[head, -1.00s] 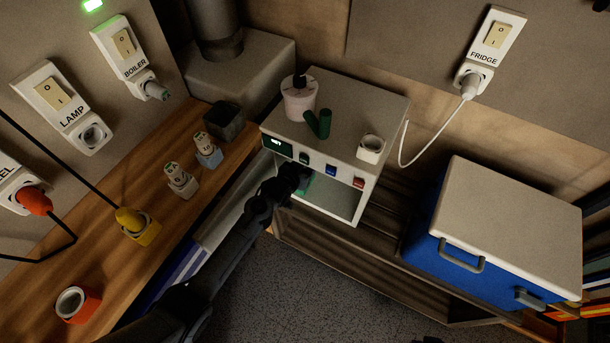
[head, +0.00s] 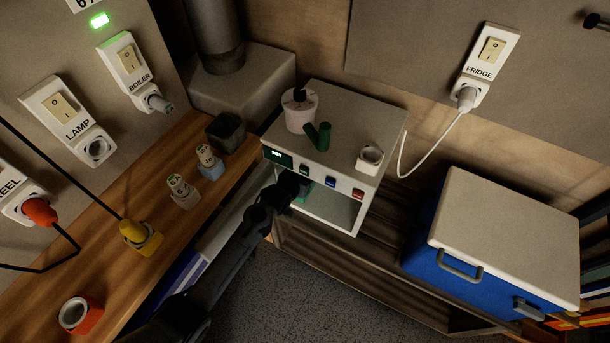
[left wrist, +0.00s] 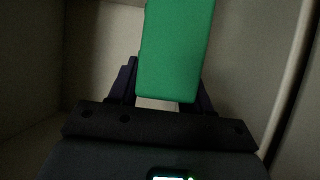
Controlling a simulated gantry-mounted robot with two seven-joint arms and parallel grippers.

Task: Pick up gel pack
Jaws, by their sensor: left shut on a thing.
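The green gel pack (left wrist: 178,50) is a flat green block in the left wrist view, standing between the two dark fingers of my left gripper (left wrist: 165,85). The fingers are shut on its near end. In the head view, my left gripper (head: 293,188) reaches into the open front of the white cabinet (head: 335,215). Only a small green part of the pack shows there, beside the gripper. The rest is hidden by my gripper and the cabinet. My right gripper is not in view.
The cabinet top holds a pale pot (head: 299,110), green cylinders (head: 319,135) and a white cup (head: 370,159). A blue cooler box (head: 490,240) with a pale lid stands to the right.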

